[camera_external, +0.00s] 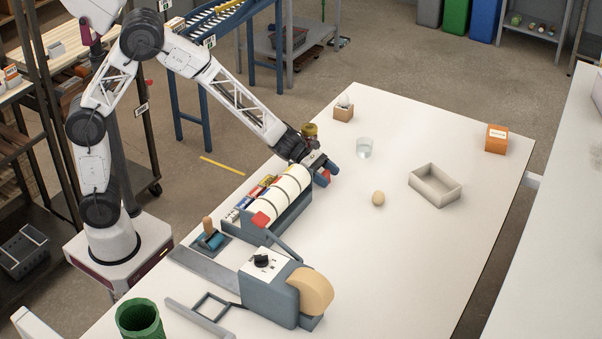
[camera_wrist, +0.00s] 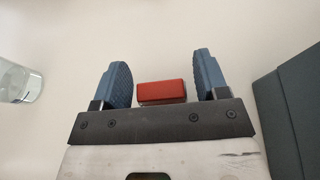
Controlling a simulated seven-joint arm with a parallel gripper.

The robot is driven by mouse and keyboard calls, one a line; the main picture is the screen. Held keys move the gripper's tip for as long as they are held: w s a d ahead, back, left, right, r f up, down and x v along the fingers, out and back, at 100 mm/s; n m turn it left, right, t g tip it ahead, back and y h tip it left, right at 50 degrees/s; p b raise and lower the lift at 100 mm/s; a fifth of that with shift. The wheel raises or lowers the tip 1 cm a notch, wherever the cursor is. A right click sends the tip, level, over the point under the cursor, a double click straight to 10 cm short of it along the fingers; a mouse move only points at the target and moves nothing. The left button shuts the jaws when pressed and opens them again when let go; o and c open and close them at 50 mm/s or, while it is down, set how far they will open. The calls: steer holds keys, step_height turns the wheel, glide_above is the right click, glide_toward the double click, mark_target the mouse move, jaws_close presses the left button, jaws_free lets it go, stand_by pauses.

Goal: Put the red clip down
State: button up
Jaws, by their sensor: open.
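The red clip (camera_wrist: 162,92) lies between the two blue fingers of my gripper (camera_wrist: 160,80) in the wrist view. Gaps show on both sides of it, so the fingers are open and apart from it. In the external view, my gripper (camera_external: 325,168) is low over the white table, just past the far end of the grey tape dispenser rack. The red clip (camera_external: 325,177) shows there beside the fingers, partly hidden by them. Whether it rests on the table is hard to tell.
A grey rack (camera_external: 277,222) with white rolls stands close to my gripper; its dark side (camera_wrist: 290,115) is at right in the wrist view. A glass (camera_external: 364,148), an egg-like ball (camera_external: 378,198), an open tray (camera_external: 435,186) and an orange box (camera_external: 496,139) stand right. Table between is clear.

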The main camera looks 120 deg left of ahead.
steer(key=v, duration=1.1)
steer(key=shift+s+r, duration=0.15)
stand_by(0.5)
steer(key=w+d+r+m+h, duration=0.1)
steer(key=w+d+r+m, duration=0.1)
steer(key=w+d+r, duration=0.5)
steer(key=s+d+r+m+g+h, duration=0.1)
steer(key=d+m, duration=0.3)
steer(key=d, duration=0.3)
steer(key=s+d+r+m+g+h, duration=0.1)
steer(key=s+d+r+m+h, duration=0.1)
steer(key=d+m, duration=0.2)
steer(key=s+d+r+m+g+h, duration=0.1)
steer(key=d+m+g, duration=0.1)
steer(key=d, duration=0.8)
steer(key=shift+s+r+m+h, duration=0.2)
steer(key=shift+m+h, duration=0.1)
steer(key=shift+m, duration=0.6)
steer(key=s+d+m+g, duration=0.5)
steer(key=s+d+m, duration=0.5)
steer(key=s+d, duration=0.3)
steer(key=s+d+m+g+y, duration=0.1)
steer(key=s+d+m+y, duration=0.1)
steer(key=s+m, duration=0.4)
steer(key=s+d+f+m+g+y, duration=0.1)
steer(key=s+d+m+y, duration=0.2)
steer(key=s+m, duration=0.3)
steer(key=s, duration=0.2)
steer(key=shift+s+d+y, duration=0.2)
steer(key=shift+s+y, duration=0.1)
